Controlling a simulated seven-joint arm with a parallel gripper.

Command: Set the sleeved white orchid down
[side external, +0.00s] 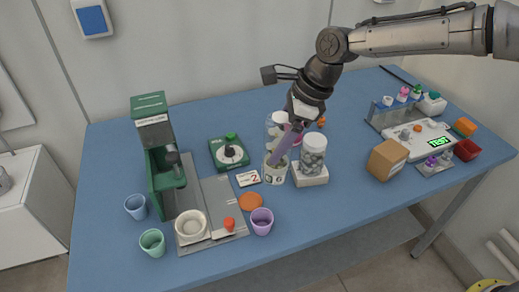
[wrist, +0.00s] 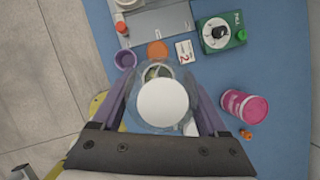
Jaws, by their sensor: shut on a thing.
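My gripper (side external: 285,148) has purple fingers and points down over the middle of the blue table. In the wrist view its fingers (wrist: 162,108) close on both sides of a clear, rounded vessel with a white disc-like top (wrist: 162,103). The same clear vessel (side external: 275,126) shows beside the fingers in the side view. No orchid flower can be made out; the vessel is what sits between the fingers. Just below it is a white cup with a green mark (side external: 275,174), its rim partly hidden in the wrist view (wrist: 157,71). Whether the vessel touches the cup I cannot tell.
A white-lidded jar of grey pieces (side external: 313,157) stands close right. A card marked 2 (side external: 248,178), an orange disc (side external: 250,201) and a purple cup (side external: 262,222) are near. A pink can (wrist: 245,105) lies right. A green machine (side external: 160,160) stands left; a cardboard box (side external: 388,159) right.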

